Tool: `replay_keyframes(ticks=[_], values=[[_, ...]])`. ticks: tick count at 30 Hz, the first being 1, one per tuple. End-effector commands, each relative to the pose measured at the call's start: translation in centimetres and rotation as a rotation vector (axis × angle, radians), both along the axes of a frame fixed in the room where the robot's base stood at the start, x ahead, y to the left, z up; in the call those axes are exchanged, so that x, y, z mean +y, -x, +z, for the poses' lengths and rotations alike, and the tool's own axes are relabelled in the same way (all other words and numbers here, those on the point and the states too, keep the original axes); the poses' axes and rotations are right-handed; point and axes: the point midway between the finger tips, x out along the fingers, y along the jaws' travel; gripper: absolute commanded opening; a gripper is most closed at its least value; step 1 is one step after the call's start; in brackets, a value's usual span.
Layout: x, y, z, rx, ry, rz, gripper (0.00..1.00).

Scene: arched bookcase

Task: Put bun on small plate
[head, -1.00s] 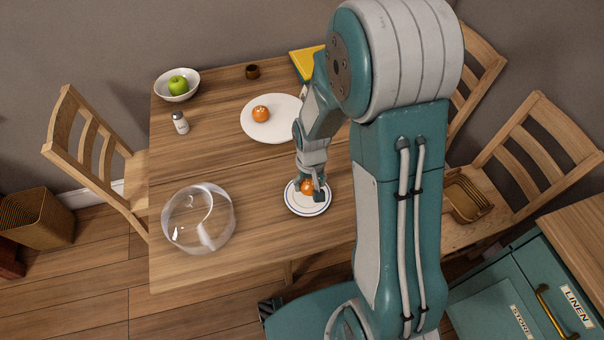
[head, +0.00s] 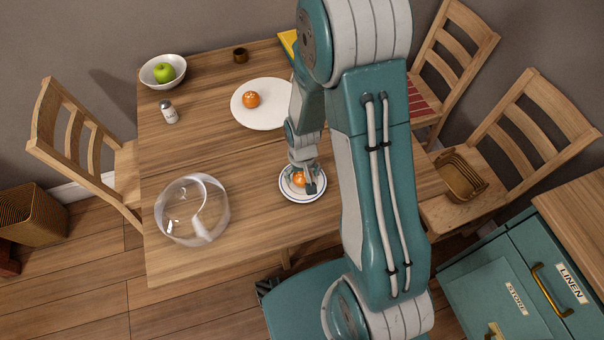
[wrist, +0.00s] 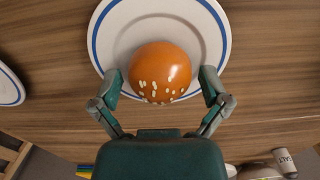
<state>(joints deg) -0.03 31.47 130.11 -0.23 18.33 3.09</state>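An orange-brown bun with pale seeds (head: 299,180) is over the small white plate with a blue rim (head: 303,199), and it appears to rest on it. The wrist view shows the bun (wrist: 160,72) within the plate's outline (wrist: 160,10), toward its near edge. My gripper (wrist: 161,88) is open around the bun, with a narrow gap between the bun and each finger. In the head view my gripper (head: 301,179) is down at the plate and partly covers the bun. A second seeded bun (head: 251,99) lies on the large white plate (head: 262,119).
A clear glass bowl (head: 192,210) stands at the table's front left. A white bowl (head: 150,82) with a green apple (head: 164,72), a salt shaker (head: 169,112) and a small brown cup (head: 240,55) stand farther back. Chairs flank the table (head: 200,140).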

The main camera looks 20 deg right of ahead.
Motion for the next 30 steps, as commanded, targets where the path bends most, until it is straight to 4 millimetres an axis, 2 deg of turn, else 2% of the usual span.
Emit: replay_keyframes(ticks=[9,13,30], values=[[0.0,0.0,0.1,0.0,0.0,0.0,1.0],[0.0,-0.1,0.8,-0.002,0.0,0.0,1.0],[0.0,-0.1,10.6,-0.004,0.0,0.0,1.0]])
